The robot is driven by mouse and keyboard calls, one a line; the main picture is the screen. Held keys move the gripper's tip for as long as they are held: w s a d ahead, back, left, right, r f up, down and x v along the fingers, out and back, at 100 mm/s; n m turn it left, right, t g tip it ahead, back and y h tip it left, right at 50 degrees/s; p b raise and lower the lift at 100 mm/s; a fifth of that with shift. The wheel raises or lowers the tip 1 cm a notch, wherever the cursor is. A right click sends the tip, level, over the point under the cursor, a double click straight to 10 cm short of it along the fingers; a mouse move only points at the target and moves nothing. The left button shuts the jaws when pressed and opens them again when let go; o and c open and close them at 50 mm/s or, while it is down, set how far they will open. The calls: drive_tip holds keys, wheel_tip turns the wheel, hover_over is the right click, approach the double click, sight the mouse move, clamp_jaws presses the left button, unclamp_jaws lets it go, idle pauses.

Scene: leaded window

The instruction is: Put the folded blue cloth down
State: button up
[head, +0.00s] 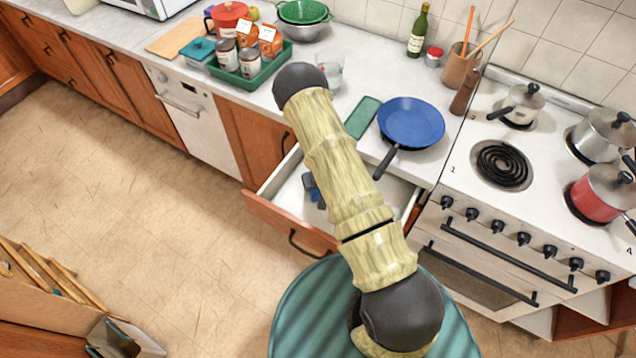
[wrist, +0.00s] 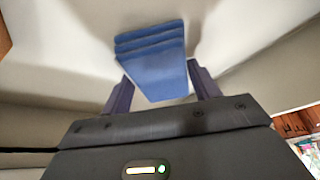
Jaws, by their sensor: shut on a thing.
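The folded blue cloth (wrist: 155,60) shows in the wrist view as a stack of flat layers. It sits between the two dark fingers of my gripper (wrist: 163,82), which is shut on it. Pale surfaces lie around and beyond the cloth; I cannot tell whether it touches them. In the head view my arm reaches over the open drawer (head: 268,219) under the counter. A small dark blue patch shows beside my arm inside the drawer; I cannot tell whether it is cloth or finger. My arm hides most of my gripper there.
The drawer's pale inside looks otherwise bare where visible. A blue pan (head: 411,122) stands on the counter behind, its handle pointing toward the drawer. A green board (head: 362,117) and a green tray (head: 258,80) with cans and cartons are nearby. The stove (head: 470,200) is at right.

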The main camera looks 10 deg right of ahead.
drive_tip(key=shift+f, duration=0.2)
drive_tip(key=o, duration=0.9)
drive_tip(key=shift+o, duration=0.2)
drive_tip(key=shift+r, duration=0.1)
drive_tip(key=shift+r, duration=0.15)
drive_tip(key=b+v, duration=0.2)
drive_tip(key=v, duration=1)
drive_tip(key=shift+r, duration=0.1)
